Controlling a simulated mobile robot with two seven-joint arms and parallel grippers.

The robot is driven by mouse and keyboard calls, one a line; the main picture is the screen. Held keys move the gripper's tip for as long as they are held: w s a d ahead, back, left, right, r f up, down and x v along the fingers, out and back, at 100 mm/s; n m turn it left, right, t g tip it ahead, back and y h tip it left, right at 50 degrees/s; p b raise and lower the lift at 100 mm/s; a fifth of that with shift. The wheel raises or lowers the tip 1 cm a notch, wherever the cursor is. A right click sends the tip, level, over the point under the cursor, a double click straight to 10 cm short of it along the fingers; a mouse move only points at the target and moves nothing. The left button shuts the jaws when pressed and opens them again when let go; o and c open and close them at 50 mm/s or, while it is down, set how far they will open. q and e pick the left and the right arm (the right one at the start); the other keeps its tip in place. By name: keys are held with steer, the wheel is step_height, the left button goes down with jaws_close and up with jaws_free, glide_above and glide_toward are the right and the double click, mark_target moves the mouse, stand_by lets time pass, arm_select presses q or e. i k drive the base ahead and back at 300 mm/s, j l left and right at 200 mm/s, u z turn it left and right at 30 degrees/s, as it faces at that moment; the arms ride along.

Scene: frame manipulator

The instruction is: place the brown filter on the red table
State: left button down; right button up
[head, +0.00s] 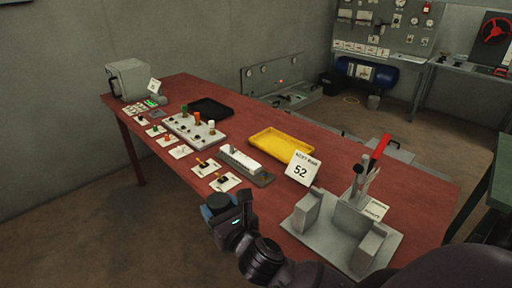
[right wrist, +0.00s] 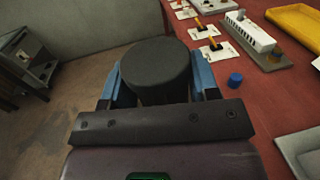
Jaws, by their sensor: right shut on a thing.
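The brown filter is a dark cylinder, almost black in this light, with a flat round top. It shows in the right wrist view (right wrist: 156,68) and in the head view (head: 218,201). My right gripper (head: 222,211) is shut on it, with blue fingers on both sides, also in the right wrist view (right wrist: 157,85). It holds the filter upright beside the near long edge of the red table (head: 415,190), seemingly over the floor. The red table also shows in the right wrist view (right wrist: 262,110). My left gripper is not in view.
On the table stand a yellow tray (head: 281,143), a black tray (head: 210,108), a white sign reading 52 (head: 301,169), a grey fixture with a red handle (head: 345,225) and several small switch plates. A small blue cap (right wrist: 235,79) lies near the filter. Bare table lies around it.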

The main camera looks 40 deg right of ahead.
mark_target(281, 147)
steer(key=i+j+u, duration=0.35)
steer(key=i+j, duration=0.15)
steer(key=i, duration=0.25)
steer(key=i+z, duration=0.15)
steer(key=i, duration=0.35)
steer(key=i+j+z, duration=0.15)
steer(key=i, duration=0.35)
steer(key=i+z, duration=0.2)
steer(key=z, duration=0.15)
steer(key=i+z, duration=0.45)
steer(key=z, duration=0.2)
steer(key=i+l+z, duration=0.2)
steer(key=i+z, duration=0.2)
steer(key=i+l+z, duration=0.15)
steer(key=i+z, duration=0.25)
steer(key=k, duration=0.15)
